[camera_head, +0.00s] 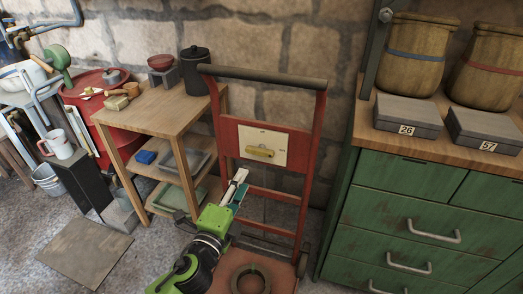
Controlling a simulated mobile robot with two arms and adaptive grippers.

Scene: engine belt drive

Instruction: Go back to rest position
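My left arm (208,237), green and black, reaches up from the bottom of the head view. Its gripper (240,177) is in front of the lower frame of a red hand truck (314,130). The gripper's pale and teal fingers point up and away. They are small here, and I cannot tell whether they are open or shut; no held object can be made out. A dark ring (238,283) lies on the truck's red base plate, below and right of the gripper. My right gripper is not in view.
A wooden shelf table (160,108) stands left of the truck, with a dark canister (195,70) on top. A green drawer cabinet (400,205) stands at the right, bearing grey boxes (407,115) and wooden barrels. A flat plate (85,252) lies on the floor at left.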

